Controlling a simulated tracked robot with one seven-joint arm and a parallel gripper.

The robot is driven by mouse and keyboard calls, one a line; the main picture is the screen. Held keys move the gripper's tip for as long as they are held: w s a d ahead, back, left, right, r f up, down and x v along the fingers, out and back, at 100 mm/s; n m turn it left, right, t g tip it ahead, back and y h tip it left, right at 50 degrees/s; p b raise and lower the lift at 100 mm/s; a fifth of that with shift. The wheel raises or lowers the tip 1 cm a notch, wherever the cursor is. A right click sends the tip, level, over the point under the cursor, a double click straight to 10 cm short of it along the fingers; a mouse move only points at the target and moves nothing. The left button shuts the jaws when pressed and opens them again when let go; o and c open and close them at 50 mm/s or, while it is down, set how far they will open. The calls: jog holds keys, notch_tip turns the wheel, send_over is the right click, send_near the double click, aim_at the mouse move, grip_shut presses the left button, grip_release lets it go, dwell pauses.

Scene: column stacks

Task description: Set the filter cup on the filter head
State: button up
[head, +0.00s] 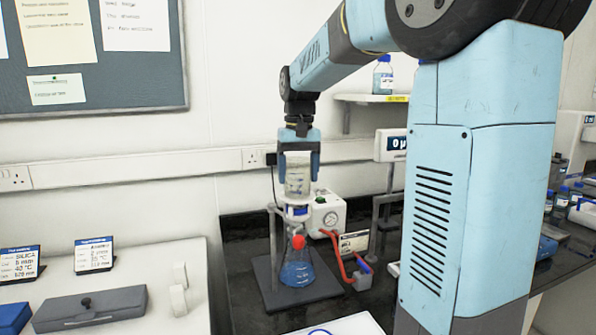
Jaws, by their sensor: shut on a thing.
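My gripper (299,160) points down and is shut on the filter cup (298,177), a clear, upright cylinder with markings. The cup is directly above the filter head (297,212), a white and blue piece on top of the flask. The cup's lower end looks very close to the head or touching it; I cannot tell which. The flask (297,268) is conical with blue liquid and a red fitting at its neck. It stands on a dark stand base (268,285).
A white pump with a gauge (328,217) stands behind the flask, with a red hose (336,255) at its right. A grey case (90,308) and label signs sit on the left bench. A shelf (372,98) holds a bottle.

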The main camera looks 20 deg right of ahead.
jog(key=shift+f, duration=0.45)
dwell(1.1)
jog(key=o, duration=1.4)
jog(key=shift+r, duration=4.5)
